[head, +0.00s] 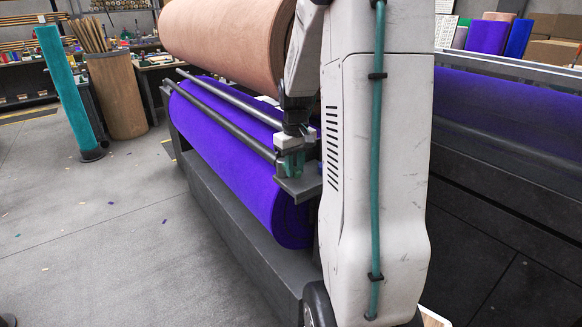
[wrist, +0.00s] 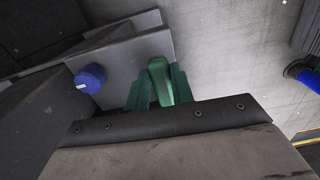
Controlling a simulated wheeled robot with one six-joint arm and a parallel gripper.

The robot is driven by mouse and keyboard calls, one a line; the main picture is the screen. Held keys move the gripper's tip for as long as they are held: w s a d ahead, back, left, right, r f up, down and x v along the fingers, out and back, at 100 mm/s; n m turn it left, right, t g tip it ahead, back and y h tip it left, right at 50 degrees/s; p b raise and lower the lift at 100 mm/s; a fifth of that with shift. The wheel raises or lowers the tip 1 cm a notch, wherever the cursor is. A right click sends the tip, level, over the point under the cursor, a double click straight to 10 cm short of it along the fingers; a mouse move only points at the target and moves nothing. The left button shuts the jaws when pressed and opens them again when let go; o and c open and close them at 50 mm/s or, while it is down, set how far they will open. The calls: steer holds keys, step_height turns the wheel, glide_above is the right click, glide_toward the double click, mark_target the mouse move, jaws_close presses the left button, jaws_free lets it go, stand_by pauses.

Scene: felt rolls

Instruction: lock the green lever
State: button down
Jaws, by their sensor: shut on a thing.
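The green lever (wrist: 158,78) stands out from a grey metal bracket (wrist: 150,45) in the wrist view. My gripper (wrist: 159,96) is closed around it, with one darker green finger on each side of the lever. In the head view my gripper (head: 290,162) is at the end of the dark bars, just above the bracket plate (head: 299,188). The lever cannot be told apart from my fingers there. My arm hides part of what lies behind it.
A blue knob (wrist: 89,78) sits left of the lever. A purple felt roll (head: 232,160) lies under two dark bars, with a peach roll (head: 228,35) above. A teal roll (head: 69,85) stands at the left. Open floor (head: 100,220) lies left of the machine.

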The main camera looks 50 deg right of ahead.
steer(key=c, duration=1.2)
jaws_free()
step_height(320, 180, up, 8)
steer(key=shift+f, duration=0.1)
